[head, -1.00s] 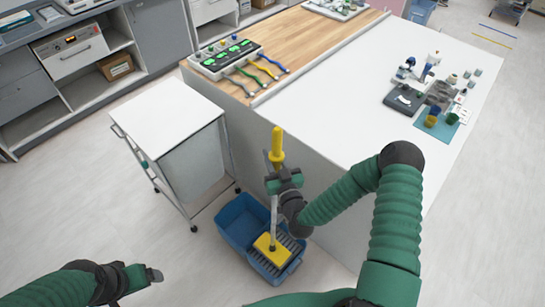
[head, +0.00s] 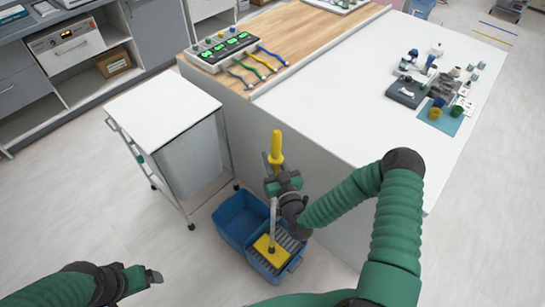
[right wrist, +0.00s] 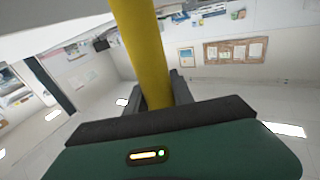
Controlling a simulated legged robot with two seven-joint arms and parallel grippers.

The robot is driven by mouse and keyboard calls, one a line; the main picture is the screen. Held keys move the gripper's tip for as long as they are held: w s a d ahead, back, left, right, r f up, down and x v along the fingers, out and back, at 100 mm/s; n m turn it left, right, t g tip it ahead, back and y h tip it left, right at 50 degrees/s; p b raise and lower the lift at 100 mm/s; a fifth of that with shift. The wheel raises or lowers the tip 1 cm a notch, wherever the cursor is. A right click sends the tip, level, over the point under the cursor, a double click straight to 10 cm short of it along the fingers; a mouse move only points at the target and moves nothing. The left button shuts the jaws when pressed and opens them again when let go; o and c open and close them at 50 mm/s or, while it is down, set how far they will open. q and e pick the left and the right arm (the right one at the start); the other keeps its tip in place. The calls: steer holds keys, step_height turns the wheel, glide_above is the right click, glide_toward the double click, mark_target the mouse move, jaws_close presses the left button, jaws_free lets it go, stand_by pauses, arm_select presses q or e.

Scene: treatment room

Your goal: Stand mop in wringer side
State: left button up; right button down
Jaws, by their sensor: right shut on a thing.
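The mop stands nearly upright, with a yellow handle top (head: 277,148), a grey shaft and a yellow head (head: 267,243). The head is at the grey slatted wringer side (head: 287,241) of the blue bucket; I cannot tell whether it rests on the slats. The bucket's other compartment (head: 234,219) is open and shows no mop. My right gripper (head: 277,184) is shut on the mop below the handle top. In the right wrist view the yellow handle (right wrist: 143,50) runs up between the fingers. My left gripper (head: 150,277) is low at the left, away from the mop; its jaw gap is unclear.
A white-topped trolley (head: 165,105) on castors stands left of the bucket. The white counter (head: 340,90) rises close behind and to the right, with a control box (head: 226,50) and small items on it. Floor at the left front is clear.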

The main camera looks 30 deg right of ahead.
steer(key=shift+f, duration=0.35)
steer(key=c, duration=1)
jaws_free()
